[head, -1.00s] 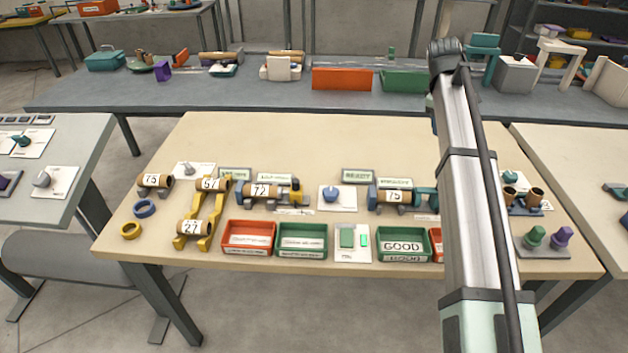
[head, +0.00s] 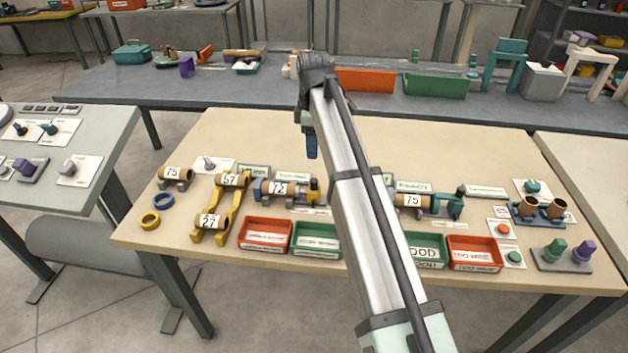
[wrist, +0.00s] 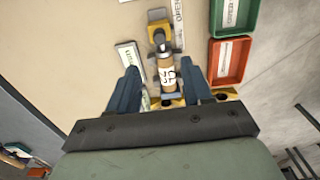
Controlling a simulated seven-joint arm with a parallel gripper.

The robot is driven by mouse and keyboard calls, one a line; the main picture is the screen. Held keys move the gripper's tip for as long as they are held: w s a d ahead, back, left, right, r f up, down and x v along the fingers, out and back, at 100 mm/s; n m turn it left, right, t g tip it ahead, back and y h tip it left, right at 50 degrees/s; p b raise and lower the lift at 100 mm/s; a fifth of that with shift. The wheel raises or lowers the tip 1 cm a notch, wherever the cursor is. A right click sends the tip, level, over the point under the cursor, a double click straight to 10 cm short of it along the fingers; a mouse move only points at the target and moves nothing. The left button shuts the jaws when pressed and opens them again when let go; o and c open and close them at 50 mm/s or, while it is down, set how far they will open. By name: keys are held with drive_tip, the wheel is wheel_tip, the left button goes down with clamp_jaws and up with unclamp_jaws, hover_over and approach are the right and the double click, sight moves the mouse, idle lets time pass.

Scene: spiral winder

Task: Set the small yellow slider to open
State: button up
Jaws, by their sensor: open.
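A small yellow slider block (head: 313,190) sits at the right end of the blue winder holding the tube marked 72 (head: 280,188). In the wrist view the yellow block (wrist: 160,32) is beyond the brown tube (wrist: 166,72), with a grey knob-like part in front of it. A white strip reading OPEN (wrist: 179,14) lies beside the block. My gripper (head: 311,145) is above the table behind the winder, pointing down, open and empty. In the wrist view its blue fingers (wrist: 160,72) frame the tube from above, apart from it. The slider's exact setting cannot be told.
Red (head: 266,233) and green (head: 317,240) trays stand in front of the winder. A yellow rack (head: 228,212) with tubes 57 and 27 stands to its left. My arm hides the table middle. The table's back part is clear.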

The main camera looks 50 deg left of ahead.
sight(314, 180)
wheel_tip(314, 180, down, 13)
idle(0.5)
clamp_jaws()
idle(0.4)
drive_tip(key=shift+w, duration=0.1)
